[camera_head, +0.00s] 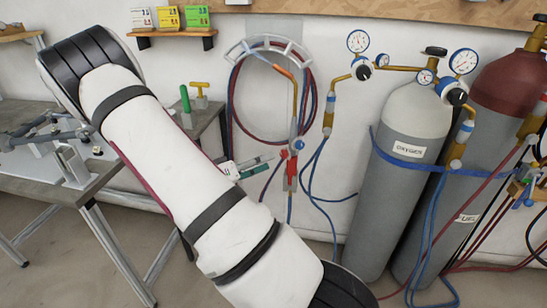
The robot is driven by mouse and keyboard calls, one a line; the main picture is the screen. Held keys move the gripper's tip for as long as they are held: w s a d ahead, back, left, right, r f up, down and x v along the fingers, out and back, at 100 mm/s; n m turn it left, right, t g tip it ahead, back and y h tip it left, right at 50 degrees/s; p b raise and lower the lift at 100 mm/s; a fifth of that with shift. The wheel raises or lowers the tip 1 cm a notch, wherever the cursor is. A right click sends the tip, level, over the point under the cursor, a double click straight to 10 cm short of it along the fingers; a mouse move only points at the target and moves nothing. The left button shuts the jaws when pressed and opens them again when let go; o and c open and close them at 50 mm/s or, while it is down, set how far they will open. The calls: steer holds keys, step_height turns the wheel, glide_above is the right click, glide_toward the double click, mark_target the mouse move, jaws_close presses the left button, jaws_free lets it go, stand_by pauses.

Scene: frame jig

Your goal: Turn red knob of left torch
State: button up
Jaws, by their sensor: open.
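The left torch (294,125) hangs upright against the white wall, its brass tube bending up to the left at the top. A small red knob (284,154) sticks out on the left of its valve body. A blue knob (299,144) is on the right side. Red fittings lie just below, with hoses running down. My white arm crosses the picture from lower right to upper left, to the left of the torch.
A coiled red and blue hose (235,105) hangs on a rack behind the torch. A grey oxygen cylinder (400,190) and a maroon-topped cylinder (502,82) stand at right with gauges. Another torch is partly visible at the right edge. Metal tables (95,180) stand at left.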

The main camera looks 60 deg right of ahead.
steer(key=v, duration=0.7)
stand_by(0.4)
